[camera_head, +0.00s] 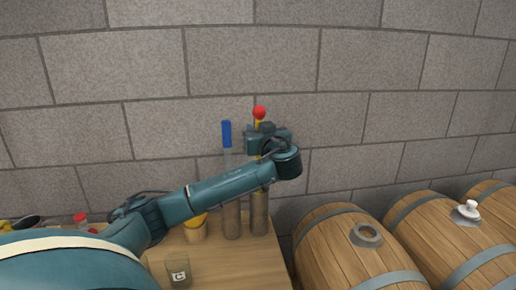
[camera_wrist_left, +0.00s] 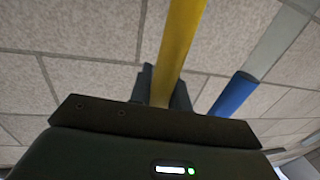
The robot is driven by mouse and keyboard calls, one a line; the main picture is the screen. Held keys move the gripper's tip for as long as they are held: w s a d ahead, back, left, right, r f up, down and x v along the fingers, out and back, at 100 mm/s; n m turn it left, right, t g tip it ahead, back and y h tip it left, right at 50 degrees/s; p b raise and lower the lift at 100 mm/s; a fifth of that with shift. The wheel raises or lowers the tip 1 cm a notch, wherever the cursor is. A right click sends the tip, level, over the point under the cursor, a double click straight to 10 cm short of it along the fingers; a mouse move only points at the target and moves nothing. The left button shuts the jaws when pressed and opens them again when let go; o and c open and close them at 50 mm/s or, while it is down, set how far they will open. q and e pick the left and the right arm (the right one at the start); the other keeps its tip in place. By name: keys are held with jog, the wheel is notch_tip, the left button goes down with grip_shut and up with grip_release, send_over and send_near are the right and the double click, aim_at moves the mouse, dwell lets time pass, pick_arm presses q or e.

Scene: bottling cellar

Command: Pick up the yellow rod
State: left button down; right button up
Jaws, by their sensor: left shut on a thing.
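The yellow rod (camera_head: 258,124) stands upright with a red ball on its top end. My left gripper (camera_head: 264,140) is shut on its upper part, below the ball. In the left wrist view the yellow rod (camera_wrist_left: 182,40) runs between the two dark fingers (camera_wrist_left: 165,88). Below the gripper is a tall clear cylinder (camera_head: 259,213) on the wooden table (camera_head: 242,270). My forearm crosses in front, so I cannot tell how far the rod's lower end reaches into it. My right gripper is not in view.
A blue-topped rod (camera_head: 226,134) stands in another tall cylinder (camera_head: 232,217), close to the left. A block wall (camera_head: 340,60) is behind.

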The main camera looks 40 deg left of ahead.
pick_arm(q)
notch_tip(320, 180, up, 18)
jog(key=b, duration=0.2)
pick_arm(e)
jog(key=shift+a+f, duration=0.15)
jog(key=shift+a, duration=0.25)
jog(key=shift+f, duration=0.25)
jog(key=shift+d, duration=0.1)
